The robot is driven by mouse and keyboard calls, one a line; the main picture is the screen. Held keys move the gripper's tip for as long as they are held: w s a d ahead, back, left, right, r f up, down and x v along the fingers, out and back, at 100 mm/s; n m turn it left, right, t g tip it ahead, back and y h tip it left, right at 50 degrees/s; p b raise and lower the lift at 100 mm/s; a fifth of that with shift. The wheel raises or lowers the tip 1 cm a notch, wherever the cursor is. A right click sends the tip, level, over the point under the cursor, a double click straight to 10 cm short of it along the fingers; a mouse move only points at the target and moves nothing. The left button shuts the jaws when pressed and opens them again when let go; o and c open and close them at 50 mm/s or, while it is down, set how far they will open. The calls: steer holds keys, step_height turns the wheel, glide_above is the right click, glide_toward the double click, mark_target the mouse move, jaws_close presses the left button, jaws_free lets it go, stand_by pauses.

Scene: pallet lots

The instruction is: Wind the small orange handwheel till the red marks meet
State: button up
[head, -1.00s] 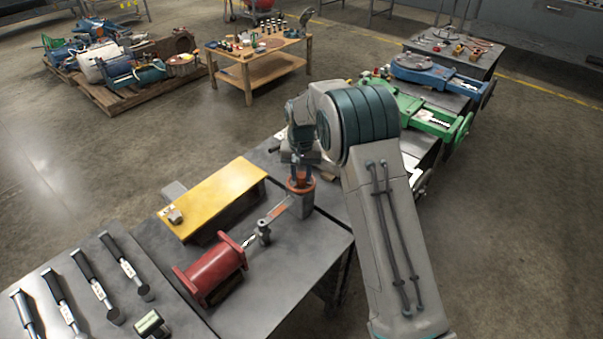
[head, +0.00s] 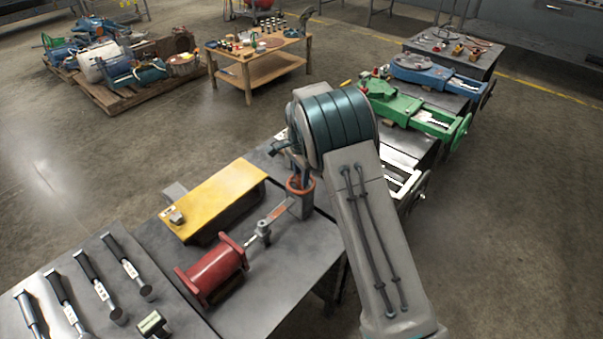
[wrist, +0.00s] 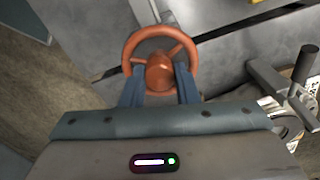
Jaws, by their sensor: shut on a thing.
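The small orange handwheel (head: 300,187) sits on top of a grey post at the right end of a linkage on the near bench. In the wrist view the handwheel (wrist: 134,47) shows as a spoked ring with a round hub (wrist: 160,72). My gripper (wrist: 159,82) is shut on the handwheel at its hub, with one blue-grey finger on each side. In the head view my gripper (head: 298,178) comes down on the wheel from above, partly hidden by my arm. I cannot make out the red marks in either view.
A red cylinder (head: 213,269) and a yellow plate (head: 212,198) are on the same bench. Several dark-handled tools (head: 93,277) lie at lower left. Green (head: 398,108) and blue (head: 425,74) machines stand beyond my arm. Open floor lies at left.

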steer(key=m+p, duration=0.1)
steer(key=m, duration=0.5)
steer(key=shift+r+p, duration=0.15)
steer(key=shift+p, duration=0.2)
steer(key=m+p, duration=0.2)
steer(key=m, duration=0.4)
steer(key=shift+a+m, duration=0.1)
steer(key=shift+m, duration=0.3)
steer(key=o, duration=1)
steer(key=shift+c, duration=0.2)
step_height(320, 180, up, 14)
steer(key=shift+f, duration=0.2)
